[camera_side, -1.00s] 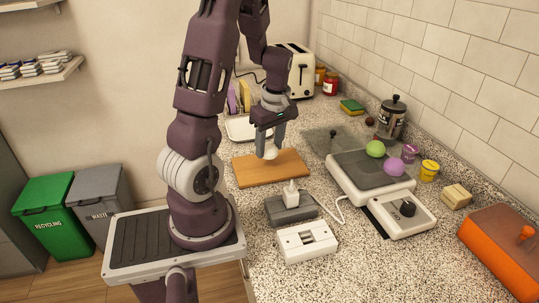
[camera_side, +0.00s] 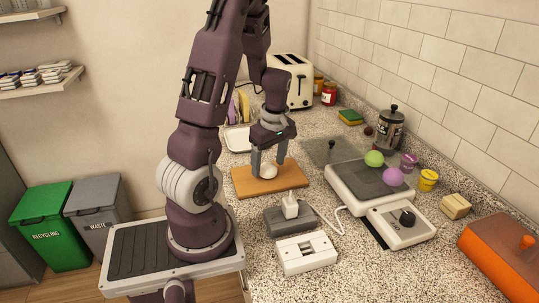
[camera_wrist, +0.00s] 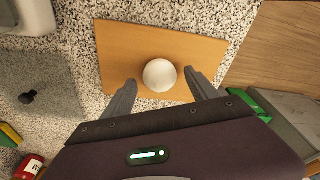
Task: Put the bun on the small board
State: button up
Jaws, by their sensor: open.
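The bun is a round white ball (camera_side: 269,172) resting on the small wooden board (camera_side: 240,183), near its middle. In the wrist view the bun (camera_wrist: 159,75) lies on the board (camera_wrist: 120,40) toward the side nearer my gripper. My gripper (camera_side: 270,168) is low over the board, with its fingers apart on either side of the bun. In the wrist view the gripper (camera_wrist: 161,80) shows a gap between each finger and the bun.
A toaster (camera_side: 292,80) stands behind.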

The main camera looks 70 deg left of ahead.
aim_at(273, 171)
notch_tip(273, 171, up, 11)
jog(key=d, duration=0.2)
jog(key=w+d+r+m+t, duration=0.1)
jog(key=d+r+m+t, duration=0.15)
jog(key=d+m, duration=0.35)
jog(key=w+d+r+m+t, duration=0.1)
jog(key=d+r+m, duration=0.3)
jog(key=d, duration=0.3)
jog(key=s+d+r+m+t+h, duration=0.1)
jog(key=s+d+m+t, duration=0.1)
jog(key=s+d+m, duration=0.5)
jog(key=d+m, duration=0.4)
jog(key=m, duration=0.1)
jog(key=shift+s+d+t+h, duration=0.25)
jog(key=shift+t+h, duration=0.05)
jog(key=shift+t, duration=0.05)
